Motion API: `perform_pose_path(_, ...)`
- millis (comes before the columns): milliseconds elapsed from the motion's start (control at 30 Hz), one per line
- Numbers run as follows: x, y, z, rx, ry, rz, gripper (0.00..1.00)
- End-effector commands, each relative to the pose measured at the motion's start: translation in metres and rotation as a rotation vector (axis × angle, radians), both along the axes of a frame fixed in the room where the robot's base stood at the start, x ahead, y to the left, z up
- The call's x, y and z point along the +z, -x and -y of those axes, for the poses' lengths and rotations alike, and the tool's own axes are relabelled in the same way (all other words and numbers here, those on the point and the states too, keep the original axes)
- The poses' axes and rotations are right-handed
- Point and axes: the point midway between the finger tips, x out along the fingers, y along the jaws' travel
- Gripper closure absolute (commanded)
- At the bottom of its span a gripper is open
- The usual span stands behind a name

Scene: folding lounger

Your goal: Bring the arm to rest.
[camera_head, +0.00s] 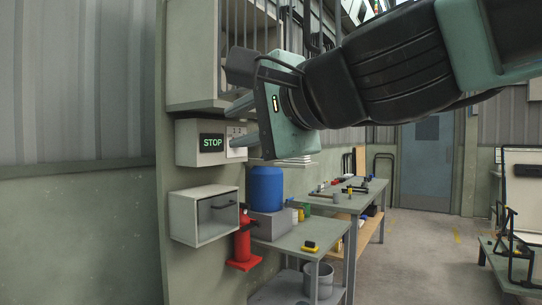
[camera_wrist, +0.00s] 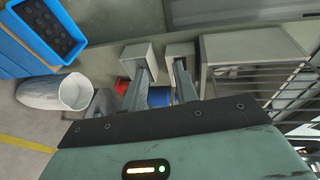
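My arm stretches in from the upper right in the head view, raised, with its dark wrist bent toward the wall on the left. My gripper (camera_head: 232,122) points left, close in front of the wall box with the green STOP sign (camera_head: 212,142). The head view does not settle whether a fingertip touches that box. In the wrist view my gripper (camera_wrist: 158,72) has its two grey fingers apart, with nothing held between them.
An open-fronted box (camera_head: 203,217) hangs below the STOP box, above a red extinguisher-like object (camera_head: 243,245). A blue drum (camera_head: 266,188) and workbenches (camera_head: 300,240) stand beneath my arm. A barred cabinet (camera_wrist: 245,55) is near my gripper. Floor is free toward the door (camera_head: 425,165).

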Motion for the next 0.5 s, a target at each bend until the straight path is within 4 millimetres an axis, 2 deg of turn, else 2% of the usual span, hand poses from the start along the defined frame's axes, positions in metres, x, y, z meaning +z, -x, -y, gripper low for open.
perform_pose_path(33, -0.039, 0.007, -0.002, 0.068, 0.137, 0.01, 0.7)
perform_pose_path(100, -0.088, 0.021, -0.002, 0.176, 0.319, 0.023, 0.7)
perform_pose_path(267, -0.196, 0.061, 0.022, 0.439, 0.701, 0.023, 0.7)
perform_pose_path(300, -0.22, 0.073, 0.032, 0.511, 0.791, 0.016, 0.7)
perform_pose_path(400, -0.276, 0.103, 0.067, 0.695, 0.999, -0.008, 0.7)
perform_pose_path(500, -0.319, 0.131, 0.105, 0.874, 1.176, -0.041, 0.7)
